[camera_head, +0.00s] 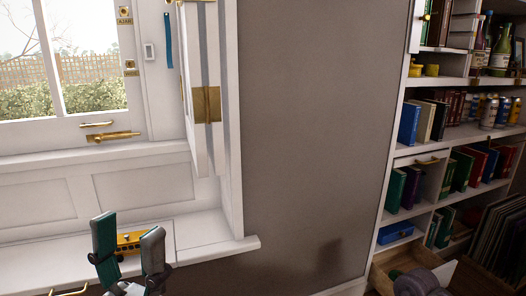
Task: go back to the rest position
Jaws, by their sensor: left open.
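My left gripper (128,228) is at the bottom left, in front of the white window seat. Its two fingers point up and stand apart, open, with nothing held between them. A yellow toy bus (130,240) shows behind and between the fingers, on the seat; the fingers cover part of it. A grey rounded part of my right arm shows at the bottom right edge, in front of an open wooden drawer (385,268). Its fingers cannot be made out.
A white bookcase (390,217) with books, cans and bottles stands at the right. The white window seat (215,246) runs along the left, below the window (85,65). A bare grey-brown wall (310,140) fills the middle.

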